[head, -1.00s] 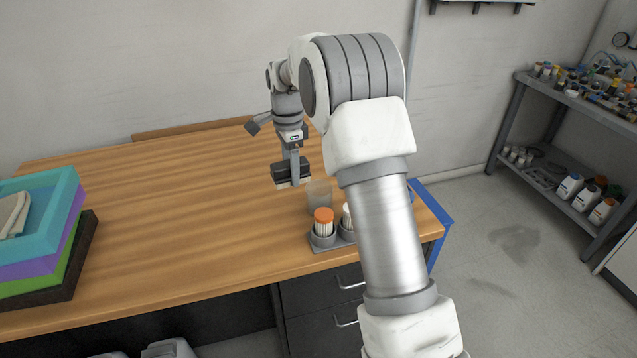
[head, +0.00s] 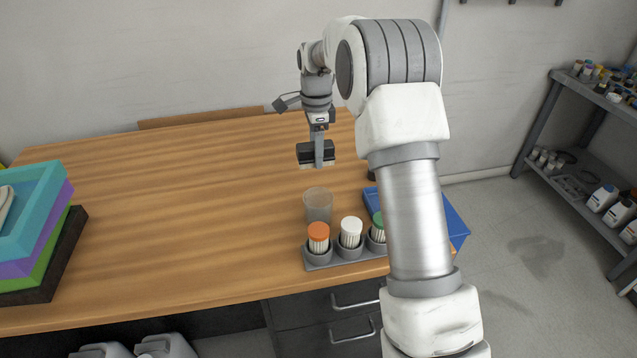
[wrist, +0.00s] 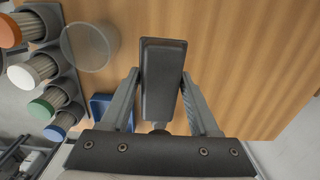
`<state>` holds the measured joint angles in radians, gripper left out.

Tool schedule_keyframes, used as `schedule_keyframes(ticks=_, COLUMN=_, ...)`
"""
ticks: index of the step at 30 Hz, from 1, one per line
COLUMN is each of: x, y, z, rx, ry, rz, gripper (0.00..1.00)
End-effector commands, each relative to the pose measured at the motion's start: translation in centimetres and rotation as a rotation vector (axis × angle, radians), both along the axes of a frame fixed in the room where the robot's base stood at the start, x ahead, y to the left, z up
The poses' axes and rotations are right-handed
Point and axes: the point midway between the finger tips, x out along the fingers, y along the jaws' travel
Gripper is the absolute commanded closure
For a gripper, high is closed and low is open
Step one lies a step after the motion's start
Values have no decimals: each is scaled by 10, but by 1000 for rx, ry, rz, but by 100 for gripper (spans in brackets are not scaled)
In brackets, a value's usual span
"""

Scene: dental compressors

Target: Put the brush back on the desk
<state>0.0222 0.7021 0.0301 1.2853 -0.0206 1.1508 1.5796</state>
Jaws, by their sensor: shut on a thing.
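The brush is a black block with a pale underside (head: 304,153). My gripper (head: 319,147) is shut on it and holds it above the wooden desk (head: 190,200), behind the clear cup. In the wrist view the brush (wrist: 163,75) lies between the two fingers (wrist: 158,95), its dark top toward the camera. The desk (wrist: 240,60) shows beyond it. The exact gap between brush and desk is hard to tell.
A clear cup (head: 318,204) stands behind a grey holder (head: 318,262) with several capped containers. A blue tray (head: 455,222) lies at the desk's right end. Stacked coloured trays (head: 40,228) stand at the left. The middle of the desk is clear.

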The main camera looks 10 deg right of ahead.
Motion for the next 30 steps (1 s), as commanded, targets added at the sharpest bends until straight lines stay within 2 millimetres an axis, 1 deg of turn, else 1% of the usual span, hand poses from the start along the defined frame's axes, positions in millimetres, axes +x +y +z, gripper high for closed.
schedule_keyframes(ticks=1, x=-1, y=0, z=-10, rx=0, ry=4, rz=0, gripper=83)
schedule_keyframes(ticks=4, x=-1, y=-1, z=-29, rx=0, ry=6, rz=0, gripper=83)
schedule_keyframes(ticks=11, x=-1, y=0, z=-53, rx=1, ry=3, rz=0, gripper=83)
schedule_keyframes(ticks=15, x=-1, y=0, z=-77, rx=0, ry=5, rz=0, gripper=83)
schedule_keyframes(ticks=18, x=-1, y=0, z=-89, rx=0, ry=3, rz=0, gripper=83)
schedule_keyframes(ticks=26, x=0, y=0, z=-90, rx=0, ry=1, rz=0, gripper=83)
schedule_keyframes(ticks=30, x=0, y=0, z=-95, rx=0, ry=2, rz=0, gripper=83)
